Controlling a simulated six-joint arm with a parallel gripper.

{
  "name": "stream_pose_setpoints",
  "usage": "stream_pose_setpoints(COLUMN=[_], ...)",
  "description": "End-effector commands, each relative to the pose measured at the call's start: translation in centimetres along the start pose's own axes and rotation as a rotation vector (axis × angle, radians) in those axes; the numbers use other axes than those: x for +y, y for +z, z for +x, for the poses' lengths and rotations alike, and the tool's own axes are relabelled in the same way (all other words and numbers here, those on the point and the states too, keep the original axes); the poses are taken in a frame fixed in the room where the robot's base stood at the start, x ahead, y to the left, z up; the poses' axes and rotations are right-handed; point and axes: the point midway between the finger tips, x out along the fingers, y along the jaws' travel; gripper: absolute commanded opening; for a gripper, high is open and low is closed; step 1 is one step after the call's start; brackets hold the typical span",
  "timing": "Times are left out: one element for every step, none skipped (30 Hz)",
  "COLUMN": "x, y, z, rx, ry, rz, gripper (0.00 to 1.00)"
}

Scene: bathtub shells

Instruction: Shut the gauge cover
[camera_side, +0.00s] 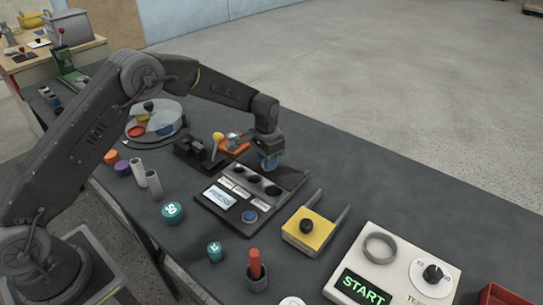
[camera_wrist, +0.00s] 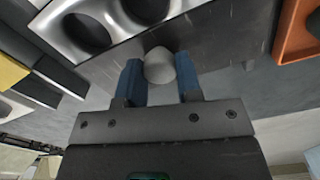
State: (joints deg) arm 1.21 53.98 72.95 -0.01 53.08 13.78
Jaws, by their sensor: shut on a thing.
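The gauge panel (camera_side: 240,199) is a grey console with round dark gauges, a lit display and a blue button. Its dark, flat gauge cover (camera_side: 291,179) stands open at the panel's far right side, leaving the gauges uncovered. In the wrist view the cover (camera_wrist: 205,42) is a dark plate beside the silver panel (camera_wrist: 62,22) with round openings. My gripper (camera_side: 269,164) is at the cover's far end. In the wrist view my gripper (camera_wrist: 160,82) has its blue fingers on both sides of the cover's rounded grey knob (camera_wrist: 159,66), shut on it.
A yellow block (camera_side: 307,231) with a black knob and grey side rails stands right of the panel. A white START box (camera_side: 391,268) is at the front right. An orange tray (camera_side: 234,146) and a black fixture (camera_side: 196,151) sit behind. The table (camera_side: 375,185) is clear at the back right.

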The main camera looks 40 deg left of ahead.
Motion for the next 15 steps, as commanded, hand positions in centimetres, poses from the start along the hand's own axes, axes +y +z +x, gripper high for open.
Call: stream_pose_setpoints(x=[0.2, 0.4, 0.5, 0.6, 0.8, 0.9, 1.1, 1.1, 1.3, 1.4, 1.4, 1.5, 1.6, 1.6, 1.6], y=[0.8, 1.2, 1.8, 2.3, 2.8, 3.3, 3.8, 4.2, 4.7, 5.0, 5.2, 5.5, 5.7, 5.9, 6.0], z=[-0.1, -0.1, -0.1, -0.1, -0.1, -0.1, -0.1, -0.1, -0.1, -0.1, -0.1, -0.1, -0.1, -0.1, 0.0], rx=[-0.001, -0.001, -0.001, 0.000, -0.002, 0.000, -0.002, 0.000, 0.000, -0.001, 0.000, 0.001, 0.000, -0.001, -0.001], ry=[0.000, 0.000, 0.000, 0.000, 0.001, 0.000, 0.001, 0.000, 0.000, 0.000, 0.000, 0.000, 0.000, 0.000, 0.000], rz=[0.000, 0.000, 0.000, 0.000, 0.000, 0.000, 0.000, 0.000, 0.000, 0.000, 0.000, 0.000, 0.000, 0.000, 0.000], gripper=[0.00, 0.00, 0.00, 0.00, 0.00, 0.00, 0.00, 0.00, 0.00, 0.00, 0.00, 0.00, 0.00, 0.00, 0.00])
